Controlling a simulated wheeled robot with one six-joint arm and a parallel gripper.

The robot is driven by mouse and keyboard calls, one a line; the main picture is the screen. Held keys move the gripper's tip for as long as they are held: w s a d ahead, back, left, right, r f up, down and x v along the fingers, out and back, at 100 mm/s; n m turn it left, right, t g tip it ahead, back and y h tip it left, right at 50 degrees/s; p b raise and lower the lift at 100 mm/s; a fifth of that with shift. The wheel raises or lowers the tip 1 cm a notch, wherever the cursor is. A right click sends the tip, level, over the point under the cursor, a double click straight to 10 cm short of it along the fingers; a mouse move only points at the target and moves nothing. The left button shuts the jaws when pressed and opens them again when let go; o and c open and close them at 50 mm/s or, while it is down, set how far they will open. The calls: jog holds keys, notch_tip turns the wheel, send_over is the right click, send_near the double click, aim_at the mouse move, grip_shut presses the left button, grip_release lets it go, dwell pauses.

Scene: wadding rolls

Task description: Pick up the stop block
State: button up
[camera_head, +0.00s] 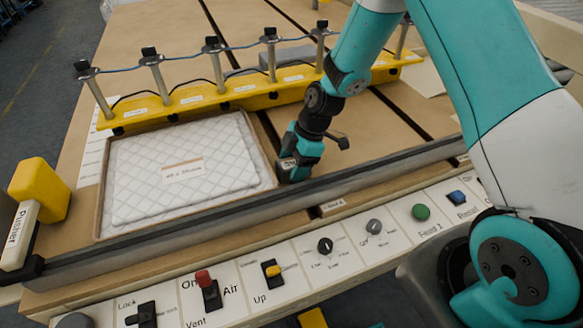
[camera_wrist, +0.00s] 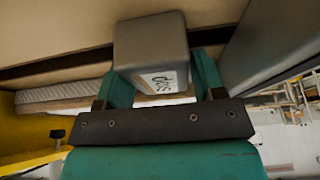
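The stop block is a grey block (camera_wrist: 150,42) with a white label whose lettering reads upside down in the wrist view. It sits between the two teal fingers of my gripper (camera_wrist: 162,88) and fills most of the gap. It stands a little askew to the fingers. The frames do not show clearly whether both fingers press on it. In the head view my gripper (camera_head: 292,168) points down just right of the quilted pad, behind the dark rail. The block is mostly hidden there.
The white quilted pad (camera_head: 150,190) lies in a shallow tray to the left. A yellow bar with several posts (camera_head: 200,97) runs behind. The dark rail (camera_head: 340,190) and a switch panel (camera_head: 235,290) lie in front. A yellow pusher (camera_head: 40,190) stands far left.

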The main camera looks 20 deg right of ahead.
jog(key=c, duration=0.8)
jog(key=shift+c, duration=0.2)
jog(key=shift+r, duration=0.2)
